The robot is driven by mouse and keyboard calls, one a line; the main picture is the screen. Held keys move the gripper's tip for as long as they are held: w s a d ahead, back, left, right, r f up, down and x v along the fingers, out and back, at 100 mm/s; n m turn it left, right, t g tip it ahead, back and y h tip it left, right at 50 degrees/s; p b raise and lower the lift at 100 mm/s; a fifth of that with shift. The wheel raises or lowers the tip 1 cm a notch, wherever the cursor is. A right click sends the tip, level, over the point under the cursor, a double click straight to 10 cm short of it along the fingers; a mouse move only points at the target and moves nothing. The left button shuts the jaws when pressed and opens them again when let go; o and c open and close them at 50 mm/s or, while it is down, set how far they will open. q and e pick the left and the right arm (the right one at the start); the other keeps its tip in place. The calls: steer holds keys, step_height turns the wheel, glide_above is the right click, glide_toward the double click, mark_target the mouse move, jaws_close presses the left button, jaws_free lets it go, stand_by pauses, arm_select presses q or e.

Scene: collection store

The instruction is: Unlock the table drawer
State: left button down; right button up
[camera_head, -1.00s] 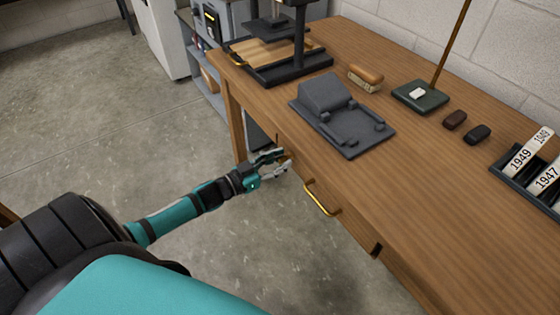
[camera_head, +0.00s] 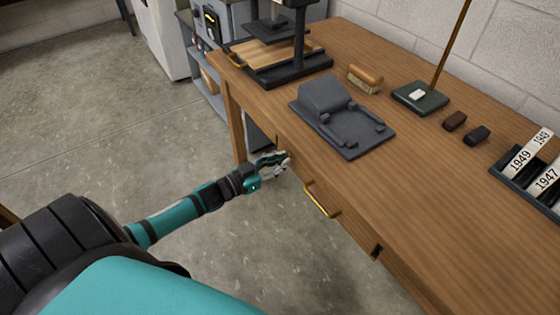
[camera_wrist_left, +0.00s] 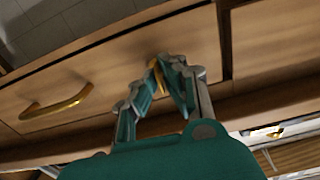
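The table drawer (camera_head: 348,228) is in the front of the wooden table and looks closed. Its brass handle (camera_head: 322,200) also shows at the left of the left wrist view (camera_wrist_left: 58,105). A small brass piece, seemingly a key (camera_wrist_left: 157,76), is at the drawer front, to the right of the handle in the wrist view. My left gripper (camera_head: 286,161) is at the drawer front, beyond the handle. In the wrist view its fingertips (camera_wrist_left: 165,66) are brought together on the brass piece, partly hiding it. The keyhole is hidden. My right gripper is not in view.
On the tabletop (camera_head: 430,190) are a black press (camera_head: 290,70), a grey cradle (camera_head: 340,115), a brush (camera_head: 365,78), a dark stand with a rod (camera_head: 420,97), two dark blocks and a tray of year cards (camera_head: 530,180). The floor left of the table is clear.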

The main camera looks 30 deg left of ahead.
arm_select(q)
steer(key=shift+r+m+p, duration=0.1)
steer(key=shift+m+p, duration=0.2)
steer(key=shift+m, duration=0.6)
steer(key=m, duration=0.2)
steer(key=shift+m+p, duration=0.3)
steer(key=shift+p, duration=0.05)
steer(key=shift+m, duration=0.9)
steer(key=m, duration=0.2)
steer(key=shift+m, duration=0.3)
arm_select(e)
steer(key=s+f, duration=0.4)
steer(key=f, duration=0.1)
arm_select(q)
steer(key=shift+s+d+f+m+b, duration=0.15)
steer(key=shift+m+b, duration=0.15)
steer(key=shift+m, duration=1.95)
steer(key=shift+w+a+f+m+b, duration=0.1)
steer(key=shift+m+b, duration=0.15)
steer(key=shift+m, duration=2)
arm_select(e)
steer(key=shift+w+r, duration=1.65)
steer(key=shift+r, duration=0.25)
arm_select(q)
steer(key=shift+d, duration=0.1)
